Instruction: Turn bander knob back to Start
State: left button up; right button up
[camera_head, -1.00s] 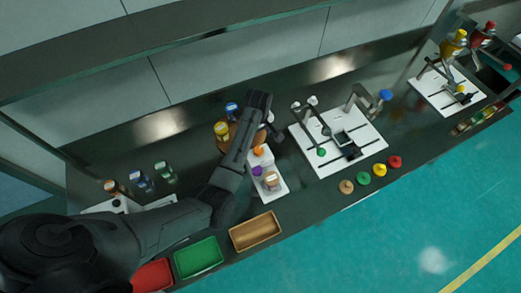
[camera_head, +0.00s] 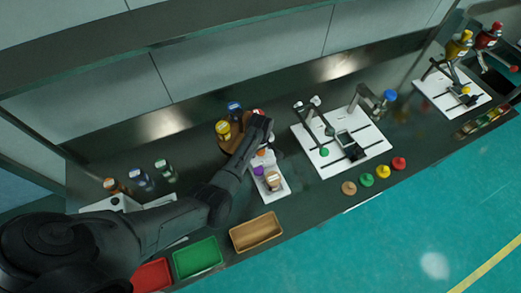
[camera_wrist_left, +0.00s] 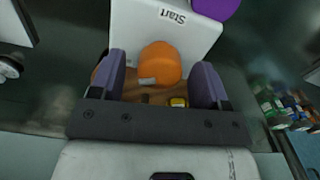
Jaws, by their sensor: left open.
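The white bander base (camera_head: 279,186) stands on the dark bench, and its "Start" label (camera_wrist_left: 173,15) reads in the left wrist view. An orange knob (camera_wrist_left: 160,66) is on the base near the label. In the head view a small part of this orange knob (camera_head: 262,153) shows beside my gripper. A purple round part (camera_wrist_left: 216,6) is farther along the base. My left gripper (camera_wrist_left: 160,76) is open, with a finger on each side of the orange knob and gaps showing. In the head view my left gripper (camera_head: 262,130) is over the base's far end. My right gripper is out of view.
A brown holder with yellow-capped (camera_head: 223,129) and blue-capped bottles stands close behind my gripper. A jar (camera_head: 273,181) sits on the base's near end. Tan (camera_head: 256,232), green (camera_head: 198,257) and red trays line the front edge. A white plate (camera_head: 360,155) with fixtures stands to the right.

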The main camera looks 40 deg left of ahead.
pick_arm(q)
jog(key=shift+f, duration=0.3)
jog(key=c, duration=0.9)
